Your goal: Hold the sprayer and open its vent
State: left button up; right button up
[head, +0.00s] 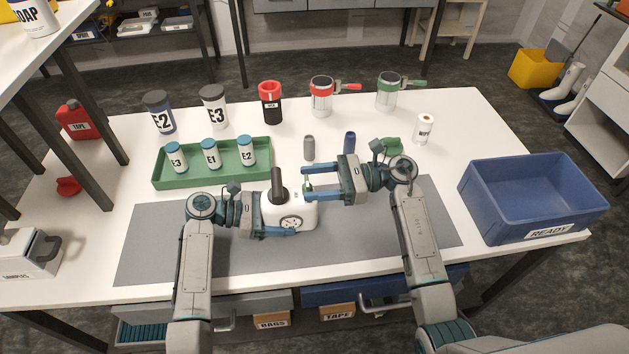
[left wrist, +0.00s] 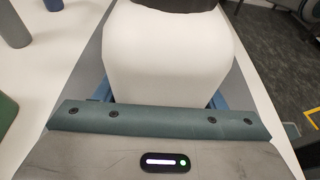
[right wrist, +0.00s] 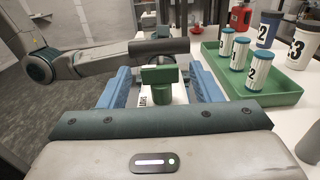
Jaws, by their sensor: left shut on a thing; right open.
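The sprayer (head: 302,215) is a white bottle with a round gauge and a dark top, upright on the grey mat (head: 160,240). My left gripper (head: 284,217) is shut on its body. The white body also fills the left wrist view (left wrist: 165,55); the left fingertips are hidden there. The vent is a green T-shaped knob (right wrist: 160,82), standing between the blue fingers of my right gripper (right wrist: 160,75) in the right wrist view. In the head view my right gripper (head: 306,180) is open around the small green knob, with gaps on both sides.
A green tray (head: 205,179) with several small bottles stands behind left. A grey bottle (head: 309,147), a blue bottle (head: 349,143) and a green object (head: 391,146) stand behind the right gripper. A blue READY bin (head: 535,195) is at right. The mat's left side is clear.

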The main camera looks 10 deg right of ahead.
jog(key=shift+a, duration=0.15)
jog(key=c, duration=1)
jog(key=shift+s+f+m+t, duration=0.1)
jog(key=shift+m+t, duration=0.2)
jog(key=shift+t, duration=0.3)
jog(key=m+t, duration=0.1)
jog(key=t, duration=0.1)
jog(key=m+t+h, duration=0.1)
jog(key=m+t, duration=0.1)
jog(key=t, duration=0.1)
jog(key=shift+s+a+m+t, duration=0.1)
jog(key=shift+s+m+t, duration=0.2)
jog(key=shift+m, duration=0.1)
jog(key=shift+s+a+m+t+h, duration=0.1)
jog(key=shift+m+t+h, duration=0.95)
jog(key=shift+t, duration=0.4)
jog(key=shift+s+a+m+t+h, duration=0.1)
jog(key=shift+m+t+h, duration=0.95)
jog(key=shift+t, duration=0.4)
